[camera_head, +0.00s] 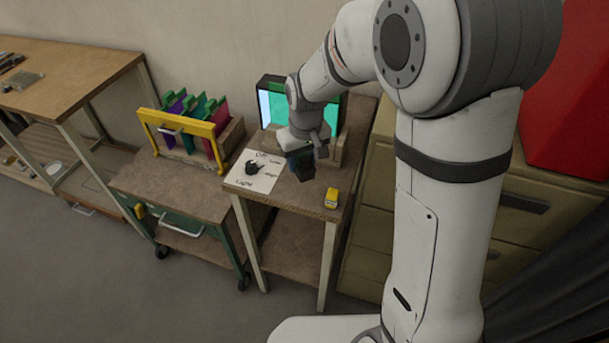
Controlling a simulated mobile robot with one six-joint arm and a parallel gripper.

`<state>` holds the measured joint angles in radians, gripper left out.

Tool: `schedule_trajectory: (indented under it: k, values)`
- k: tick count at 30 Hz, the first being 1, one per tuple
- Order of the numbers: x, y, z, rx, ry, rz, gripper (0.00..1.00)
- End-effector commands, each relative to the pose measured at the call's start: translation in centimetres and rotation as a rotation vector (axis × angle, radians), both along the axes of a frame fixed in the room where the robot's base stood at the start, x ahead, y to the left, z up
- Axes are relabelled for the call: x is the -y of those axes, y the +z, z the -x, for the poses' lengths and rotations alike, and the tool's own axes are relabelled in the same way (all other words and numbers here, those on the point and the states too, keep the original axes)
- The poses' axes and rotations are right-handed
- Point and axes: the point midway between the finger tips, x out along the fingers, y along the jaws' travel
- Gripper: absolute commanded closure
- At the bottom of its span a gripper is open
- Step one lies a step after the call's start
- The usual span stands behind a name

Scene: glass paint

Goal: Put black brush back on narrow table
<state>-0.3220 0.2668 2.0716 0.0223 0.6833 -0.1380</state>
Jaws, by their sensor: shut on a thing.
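My gripper (302,172) is above the narrow table (300,205), in front of the lit glass panel. It points downward and is shut, and its dark fingers blend with what is between them. The black brush cannot be made out clearly at this size; the dark shape at the fingers fits it. I cannot tell whether it touches the table top. A small yellow object (331,198) lies at the table's front right, close to the gripper.
A white light-control sheet (250,183) with a black knob (252,168) is left of my gripper. The green-lit panel (333,115) stands behind. A cart (165,190) with a yellow frame (183,127) and coloured panes is to the left. Wooden drawers (385,200) flank the right.

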Motion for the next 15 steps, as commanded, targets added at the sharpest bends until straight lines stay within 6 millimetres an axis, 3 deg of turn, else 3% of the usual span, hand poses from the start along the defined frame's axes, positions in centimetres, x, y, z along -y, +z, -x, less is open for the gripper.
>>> schedule_trajectory:
  k: [3,15]
  values:
    - [0.1,-2.2,0.0,-0.004,-0.001,0.002,0.88]
    - [0.1,-6.8,0.0,-0.002,-0.003,0.002,0.88]
